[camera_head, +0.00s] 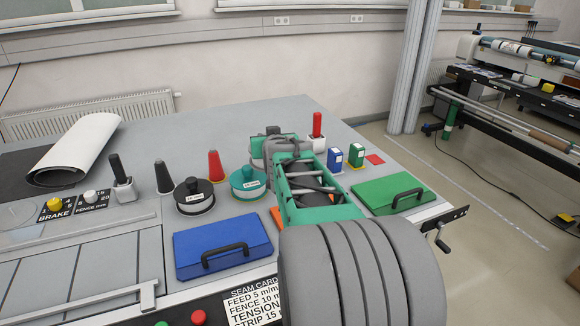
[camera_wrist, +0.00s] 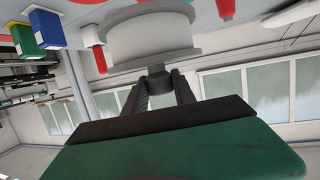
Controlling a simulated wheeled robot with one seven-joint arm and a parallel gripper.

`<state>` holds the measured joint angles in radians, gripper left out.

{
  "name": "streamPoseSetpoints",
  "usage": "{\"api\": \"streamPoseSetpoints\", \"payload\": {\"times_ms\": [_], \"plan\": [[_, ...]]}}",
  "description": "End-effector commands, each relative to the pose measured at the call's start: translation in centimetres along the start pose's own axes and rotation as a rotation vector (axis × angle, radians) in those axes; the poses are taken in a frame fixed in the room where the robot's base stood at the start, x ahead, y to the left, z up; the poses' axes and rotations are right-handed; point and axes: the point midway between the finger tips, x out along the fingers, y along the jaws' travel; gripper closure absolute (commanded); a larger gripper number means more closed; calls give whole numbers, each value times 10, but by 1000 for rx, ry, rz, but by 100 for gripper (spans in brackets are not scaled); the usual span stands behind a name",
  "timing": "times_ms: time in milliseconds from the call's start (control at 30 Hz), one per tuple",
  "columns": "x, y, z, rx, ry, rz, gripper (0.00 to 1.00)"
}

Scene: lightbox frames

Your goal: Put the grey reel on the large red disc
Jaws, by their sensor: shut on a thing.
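The grey reel (camera_wrist: 150,38) fills the upper middle of the wrist view. Whether the reel touches the surface below cannot be told. A small flat red patch (camera_head: 375,159) lies at the bench's right.
A black reel (camera_head: 194,196) and a teal reel (camera_head: 249,184) stand left of my arm, near a red cone (camera_head: 215,166) and dark cone (camera_head: 163,177). A blue case (camera_head: 222,246) lies in front. Blue and green boxes (camera_head: 356,155) and a green case (camera_head: 392,193) are right.

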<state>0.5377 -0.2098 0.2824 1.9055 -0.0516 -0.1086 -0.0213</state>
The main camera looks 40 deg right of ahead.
Motion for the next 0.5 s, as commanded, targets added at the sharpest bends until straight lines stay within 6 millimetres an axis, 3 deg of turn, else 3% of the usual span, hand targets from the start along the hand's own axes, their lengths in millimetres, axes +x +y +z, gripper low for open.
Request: {"api": "streamPoseSetpoints", "payload": {"times_ms": [267, 500], "plan": [[56, 62, 16, 2, -4, 4, 100], [94, 90, 55, 0, -1, -1, 100]]}}
